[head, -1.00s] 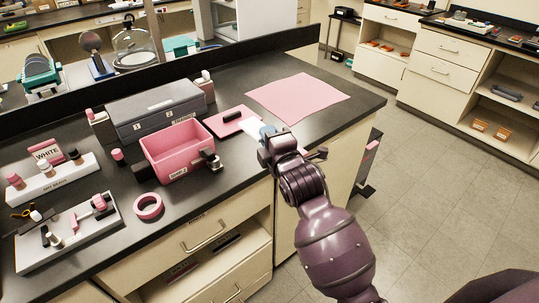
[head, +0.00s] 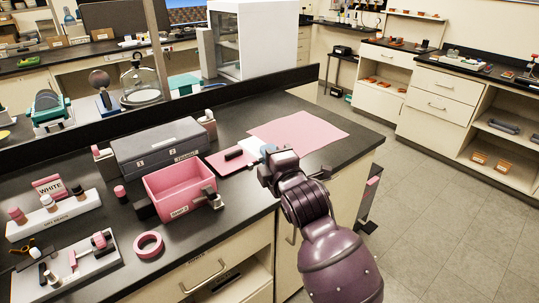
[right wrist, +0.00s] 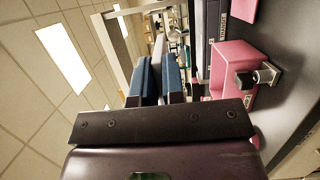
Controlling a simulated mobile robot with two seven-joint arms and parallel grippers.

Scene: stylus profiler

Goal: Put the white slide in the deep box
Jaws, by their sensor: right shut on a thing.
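My right gripper (head: 268,153) is shut on the white slide (head: 253,145), held in its blue fingertips. In the head view it is over the bench, right of the deep box and near the front edge of the pink mat. The deep box (head: 163,207) is an open pink box with a labelled front; it also shows in the right wrist view (right wrist: 229,75), to the right of the fingers. Its inside looks empty from here. My left gripper is not in view.
A grey lidded case (head: 155,143) stands behind the deep box. A small pink tray (head: 215,160) with a black piece lies to its right, and a pink mat (head: 310,130) lies farther back. A pink tape ring (head: 148,245) and racks of small items are at left.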

